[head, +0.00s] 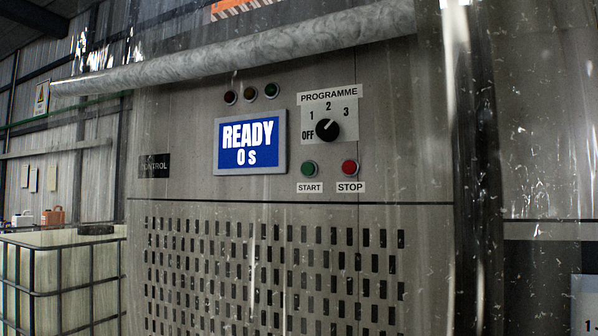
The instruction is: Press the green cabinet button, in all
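The green button (309,168) sits on the grey cabinet front (185,125), above a plate marked START. A red button (349,167) is close to its right, above a plate marked STOP. Above them is the black programme knob (327,129) on a white plate with OFF, 1, 2 and 3; its white mark appears to point up toward 2. The display (250,142) left of the buttons reads READY, 0 s. My gripper is not in view, and nothing touches the green button.
A thick grey pipe or roll (240,55) slants across above the display. Clear, scratched sheeting seems to hang before the cabinet, with a dark vertical strip (478,180) at right. A caged tank (62,280) stands lower left. Perforated panel (275,265) lies below the buttons.

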